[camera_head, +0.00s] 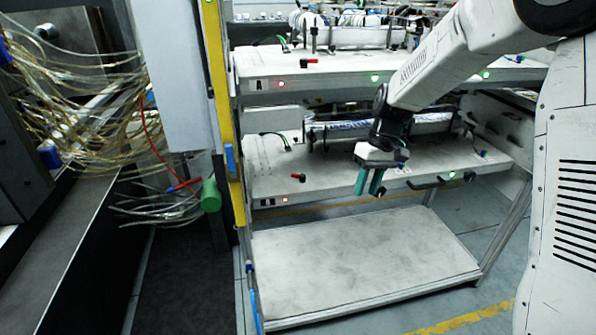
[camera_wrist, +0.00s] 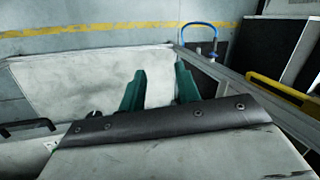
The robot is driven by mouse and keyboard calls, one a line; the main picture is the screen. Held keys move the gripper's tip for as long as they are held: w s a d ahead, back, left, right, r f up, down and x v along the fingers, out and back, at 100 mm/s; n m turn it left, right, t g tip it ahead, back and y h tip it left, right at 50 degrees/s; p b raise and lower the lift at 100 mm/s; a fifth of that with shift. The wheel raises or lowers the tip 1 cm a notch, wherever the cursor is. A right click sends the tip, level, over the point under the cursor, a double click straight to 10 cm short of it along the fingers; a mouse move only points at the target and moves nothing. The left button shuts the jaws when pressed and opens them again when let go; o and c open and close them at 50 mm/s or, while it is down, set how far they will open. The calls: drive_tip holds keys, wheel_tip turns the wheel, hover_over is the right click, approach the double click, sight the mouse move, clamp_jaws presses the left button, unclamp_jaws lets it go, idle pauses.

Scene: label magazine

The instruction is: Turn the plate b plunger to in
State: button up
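The lower shelf plate (camera_head: 275,175) carries a dark label (camera_head: 265,202) at its front left, too small to read surely; it sits below the plate marked A. A small red plunger knob (camera_head: 298,176) lies near this lower plate's left front edge. My gripper (camera_head: 368,183) hangs at the front edge, right of the red knob and apart from it. Its two teal fingers point down with a gap between them. In the wrist view the fingers (camera_wrist: 160,90) are also apart, with nothing between them. The red knob is not recognisable in the wrist view.
The upper plate A (camera_head: 340,78) has its own red knob (camera_head: 312,61). A black handle (camera_head: 428,184) sticks out right of my gripper. A yellow post (camera_head: 222,100) bounds the left side. A bare bottom shelf (camera_head: 360,255) lies below. Tangled tubes (camera_head: 80,80) hang at far left.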

drive_tip(key=w+a+f+n+t+y, duration=0.1)
drive_tip(key=w+f+n, duration=0.2)
drive_tip(key=w+f, duration=0.4)
drive_tip(key=w+a+f+n+t, duration=0.1)
drive_tip(key=w+a+f+n, duration=0.1)
drive_tip(key=w+f, duration=0.6)
drive_tip(key=w+r+n, duration=0.1)
drive_tip(key=w, duration=0.1)
drive_tip(key=w+r+n+t, duration=0.1)
drive_tip(key=w+r, duration=0.1)
drive_tip(key=w, duration=0.1)
drive_tip(key=w+r+n, duration=0.1)
drive_tip(key=w, duration=0.1)
drive_tip(key=shift+w+a+r+t+y, duration=0.15)
drive_tip(key=shift+w+r+t+y, duration=0.15)
drive_tip(key=shift+y, duration=0.1)
drive_tip(key=shift+n, duration=0.5)
drive_tip(key=shift+w+a, duration=0.2)
drive_tip(key=shift+a, duration=0.25)
approach(298, 175)
drive_tip(key=x, duration=0.2)
drive_tip(key=a+x, duration=0.1)
drive_tip(key=x, duration=0.2)
drive_tip(key=shift+w, duration=0.25)
drive_tip(key=shift+x, duration=1)
drive_tip(key=shift+f, duration=0.35)
